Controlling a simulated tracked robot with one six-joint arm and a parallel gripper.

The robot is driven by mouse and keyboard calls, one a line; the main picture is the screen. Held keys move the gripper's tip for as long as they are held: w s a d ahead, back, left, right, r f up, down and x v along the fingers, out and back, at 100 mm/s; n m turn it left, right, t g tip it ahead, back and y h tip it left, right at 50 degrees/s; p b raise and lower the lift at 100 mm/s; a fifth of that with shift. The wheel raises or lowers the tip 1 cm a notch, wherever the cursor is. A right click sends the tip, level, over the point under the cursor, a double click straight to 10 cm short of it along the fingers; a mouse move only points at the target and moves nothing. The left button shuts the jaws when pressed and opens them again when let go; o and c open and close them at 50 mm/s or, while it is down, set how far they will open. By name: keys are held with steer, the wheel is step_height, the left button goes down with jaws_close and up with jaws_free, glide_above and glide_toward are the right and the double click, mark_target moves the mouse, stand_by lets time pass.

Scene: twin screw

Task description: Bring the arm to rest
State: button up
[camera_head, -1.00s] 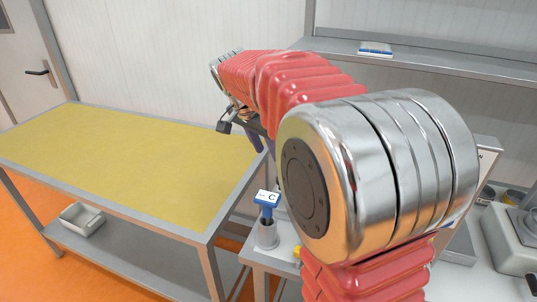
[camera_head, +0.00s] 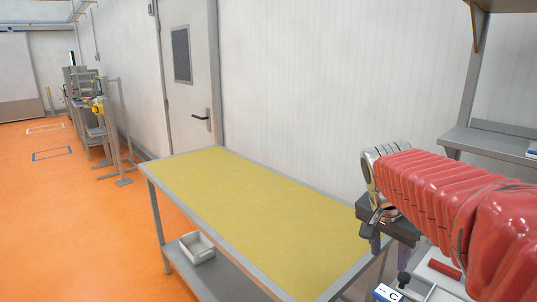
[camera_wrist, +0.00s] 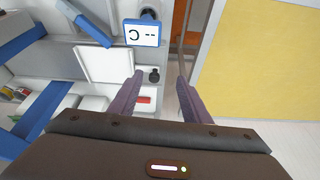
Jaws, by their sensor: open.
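My gripper (camera_head: 388,240) is at the right of the head view, at the end of my red-sleeved arm, beside the right end of the yellow-topped table (camera_head: 250,192). In the wrist view, the two purple fingers of my gripper (camera_wrist: 160,76) are spread apart with nothing between them. They point towards a grey bench surface, near the edge of the yellow table (camera_wrist: 262,70). The far part of my arm is cut off by the right edge of the head view.
A blue-edged sign marked C (camera_wrist: 142,32) and a black knob (camera_wrist: 154,75) lie close to the fingertips. A white tray (camera_head: 197,247) sits on the table's lower shelf. A wall shelf (camera_head: 490,143) is behind my arm. The yellow top is bare. Orange floor is open at left.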

steer(key=s+a+f+n+t+y, duration=0.1)
steer(key=s+a+f+n, duration=0.1)
steer(key=s+a+n, duration=0.3)
steer(key=s+a+f+n+t+y, duration=0.2)
steer(key=s+a+n, duration=0.3)
steer(key=s, duration=0.8)
steer(key=shift+s+a+f+n, duration=0.15)
steer(key=shift+a+f+n, duration=0.15)
steer(key=shift+a+f, duration=0.45)
steer(key=shift+d, duration=0.1)
stand_by(1.0)
